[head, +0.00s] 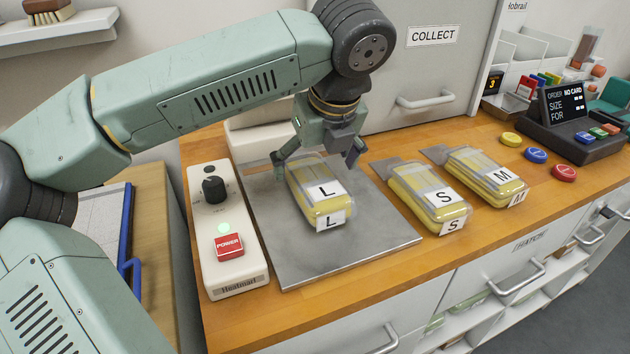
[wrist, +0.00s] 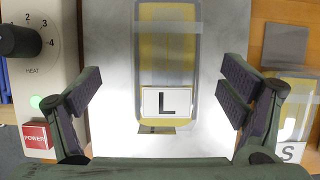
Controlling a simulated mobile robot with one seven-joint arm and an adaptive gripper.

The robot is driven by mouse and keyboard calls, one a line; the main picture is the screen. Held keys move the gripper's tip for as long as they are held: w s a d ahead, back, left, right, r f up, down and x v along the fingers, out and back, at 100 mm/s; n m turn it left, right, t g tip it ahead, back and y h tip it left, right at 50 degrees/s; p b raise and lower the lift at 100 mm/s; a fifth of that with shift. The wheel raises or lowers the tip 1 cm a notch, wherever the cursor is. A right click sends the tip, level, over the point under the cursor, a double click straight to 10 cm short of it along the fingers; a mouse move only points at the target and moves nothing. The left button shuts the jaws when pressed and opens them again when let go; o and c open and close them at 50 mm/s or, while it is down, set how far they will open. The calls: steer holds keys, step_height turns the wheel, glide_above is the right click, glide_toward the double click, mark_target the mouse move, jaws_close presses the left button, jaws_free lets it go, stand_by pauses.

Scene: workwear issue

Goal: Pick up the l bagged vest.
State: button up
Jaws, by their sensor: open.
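The L bagged vest (head: 318,193) is a yellow folded vest in a clear bag with white L labels. It lies on the grey metal plate (head: 350,253). In the wrist view the L vest (wrist: 168,60) is between my open fingers, with clear space on both sides. My gripper (head: 318,165) is above the far part of the vest, fingers spread to its left and right. In the wrist view my gripper (wrist: 165,100) shows both dark padded fingers, holding nothing. In the head view the far end of the vest is partly hidden by the gripper.
The S vest (head: 432,196) and M vest (head: 486,176) lie to the right on the wooden counter. The Heatmart control box (head: 236,268) with a knob, green light and red POWER button stands left of the plate. A COLLECT hatch (head: 460,60) rises behind.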

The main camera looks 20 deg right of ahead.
mark_target(316, 177)
steer(key=shift+w+d+f+p, duration=0.1)
steer(key=shift+d+f+p, duration=0.1)
steer(key=shift+f+p, duration=0.35)
steer(key=p+x, duration=0.1)
steer(key=x, duration=0.3)
steer(key=shift+d+f, duration=0.2)
steer(key=shift+f, duration=0.05)
steer(key=shift+c, duration=0.3)
steer(key=shift+r, duration=0.1)
steer(key=c, duration=1.4)
